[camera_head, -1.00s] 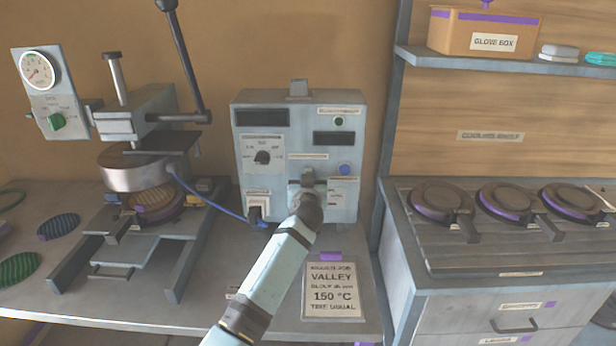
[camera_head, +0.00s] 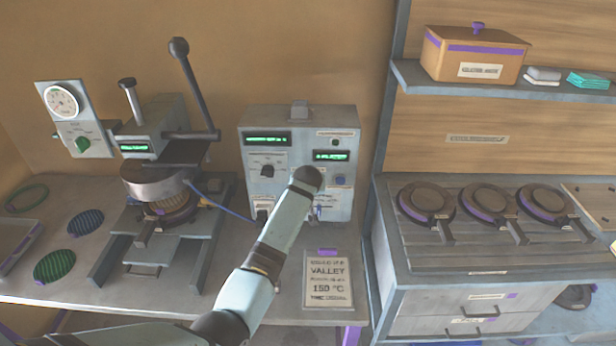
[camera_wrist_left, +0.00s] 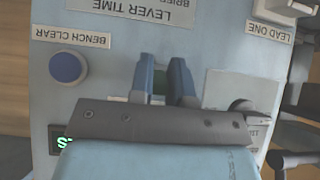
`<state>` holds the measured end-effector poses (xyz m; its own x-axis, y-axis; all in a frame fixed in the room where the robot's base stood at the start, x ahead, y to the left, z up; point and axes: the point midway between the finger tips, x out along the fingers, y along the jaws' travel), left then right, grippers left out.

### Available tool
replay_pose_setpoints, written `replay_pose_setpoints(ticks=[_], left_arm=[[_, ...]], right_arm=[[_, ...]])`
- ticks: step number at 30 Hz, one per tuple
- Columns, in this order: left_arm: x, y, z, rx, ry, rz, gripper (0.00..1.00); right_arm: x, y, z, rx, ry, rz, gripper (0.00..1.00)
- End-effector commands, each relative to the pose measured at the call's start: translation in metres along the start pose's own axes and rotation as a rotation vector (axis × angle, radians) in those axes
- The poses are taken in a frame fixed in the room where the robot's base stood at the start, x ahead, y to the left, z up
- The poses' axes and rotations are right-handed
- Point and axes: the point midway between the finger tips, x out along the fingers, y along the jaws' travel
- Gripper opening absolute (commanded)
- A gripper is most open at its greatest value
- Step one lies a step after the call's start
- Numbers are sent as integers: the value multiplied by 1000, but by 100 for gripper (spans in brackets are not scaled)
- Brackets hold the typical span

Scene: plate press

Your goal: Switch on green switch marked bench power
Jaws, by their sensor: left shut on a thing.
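The grey control box (camera_head: 345,115) stands at the back of the bench, its small displays lit green in the head view. My left arm reaches up to its front and mostly hides the left gripper (camera_head: 318,209) there. My right gripper is in neither view.
A blue button (camera_wrist_left: 67,67) marked BENCH CLEAR sits beside the gripper. A dial (camera_head: 267,171) is on the box's left side. A press (camera_head: 155,180) with a lever stands left. A job card (camera_head: 328,280) lies in front; a hotplate counter (camera_head: 480,255) is right.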

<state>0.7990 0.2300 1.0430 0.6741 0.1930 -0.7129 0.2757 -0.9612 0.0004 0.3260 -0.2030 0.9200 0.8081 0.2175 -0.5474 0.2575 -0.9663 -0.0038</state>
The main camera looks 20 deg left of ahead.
Motion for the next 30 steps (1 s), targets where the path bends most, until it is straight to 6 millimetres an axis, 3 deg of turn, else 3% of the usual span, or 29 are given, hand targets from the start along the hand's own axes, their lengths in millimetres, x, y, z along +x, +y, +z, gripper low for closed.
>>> replay_pose_setpoints(ticks=[5, 22, 23, 26, 30], left_arm=[[-3, 0, -5, -1, -59, 0, 0], [-2, 0, -5, -1, -90, 0, 0], [-2, 0, -5, -1, -90, 0, 19], [-2, 0, -5, -1, -91, 0, 42], [-2, 0, -4, 0, -92, 0, 43]], right_arm=[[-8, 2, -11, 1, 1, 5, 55], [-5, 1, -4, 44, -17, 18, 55], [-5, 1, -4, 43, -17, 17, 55], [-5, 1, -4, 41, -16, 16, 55], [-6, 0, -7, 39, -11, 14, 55]])
